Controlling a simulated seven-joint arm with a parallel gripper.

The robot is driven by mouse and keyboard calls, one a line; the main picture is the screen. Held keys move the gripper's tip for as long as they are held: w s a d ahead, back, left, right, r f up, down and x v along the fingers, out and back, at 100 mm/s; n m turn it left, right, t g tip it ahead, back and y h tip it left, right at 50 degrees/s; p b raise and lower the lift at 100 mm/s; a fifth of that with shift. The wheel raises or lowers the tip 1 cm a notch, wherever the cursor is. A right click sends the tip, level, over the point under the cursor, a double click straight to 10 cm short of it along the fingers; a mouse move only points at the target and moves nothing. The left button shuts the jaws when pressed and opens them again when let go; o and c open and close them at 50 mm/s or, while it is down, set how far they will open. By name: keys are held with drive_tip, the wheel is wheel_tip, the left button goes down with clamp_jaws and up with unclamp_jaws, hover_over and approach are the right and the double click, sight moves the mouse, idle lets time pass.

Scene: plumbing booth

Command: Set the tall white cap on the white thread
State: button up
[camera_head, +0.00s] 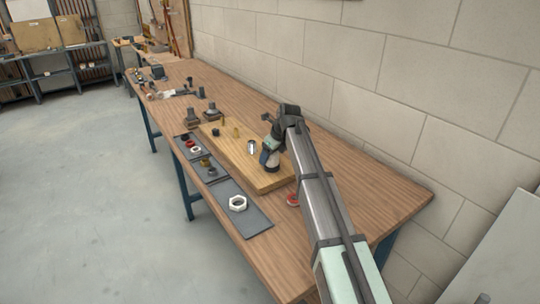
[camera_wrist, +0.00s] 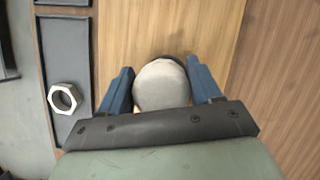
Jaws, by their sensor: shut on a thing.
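My gripper (camera_wrist: 160,68) is shut on a round, pale grey-white piece, the tall white cap (camera_wrist: 162,88). The cap sits between the two blue fingers, and I see mainly its rounded top. A dark curved edge shows just beyond it; I cannot tell what that belongs to. In the head view my gripper (camera_head: 268,158) is low over the right part of the wooden board, pointing down. A small whitish, shiny piece (camera_head: 251,147) shows just left of it; I cannot tell what it is. I cannot make out the white thread, nor whether the cap touches anything below.
The wooden board (camera_head: 239,158) lies on the long workbench (camera_head: 345,185) beside a block wall. A white hex nut (camera_head: 237,203) lies on a dark mat (camera_head: 253,222) at the front. Small fittings stand farther along. A red ring (camera_head: 292,200) is near my arm.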

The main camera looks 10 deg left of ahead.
drive_tip(key=o, duration=1.2)
drive_tip(key=shift+o, duration=0.2)
drive_tip(key=shift+r, duration=0.15)
drive_tip(key=shift+r, duration=2.35)
